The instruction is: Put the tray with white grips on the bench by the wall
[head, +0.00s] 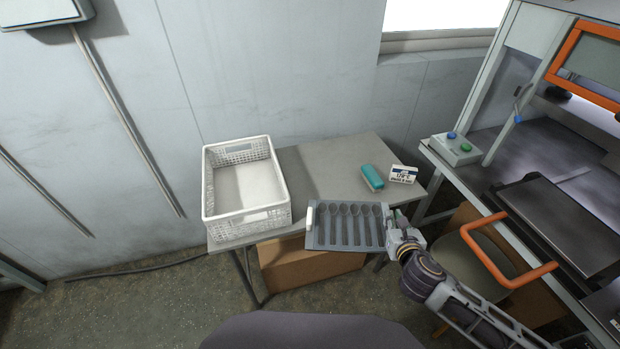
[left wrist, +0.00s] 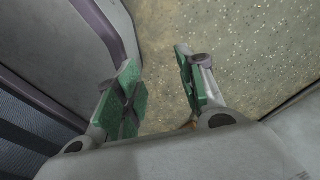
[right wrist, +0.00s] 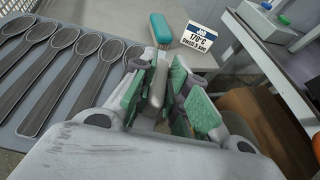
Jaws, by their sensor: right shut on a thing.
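My right gripper (head: 393,230) is shut on the tray's right white grip (right wrist: 158,82). The left white grip (head: 310,219) is free. The tray also fills the left of the right wrist view (right wrist: 60,118). My left gripper (left wrist: 160,80) is open and empty above the floor, and is out of the head view.
A white basket (head: 207,190) stands on the bench's left part. A teal brush (head: 372,177) and a small sign (head: 403,174) stand at its right. A cardboard box (head: 290,268) is below. A press with an orange handle (head: 497,270) is at the right.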

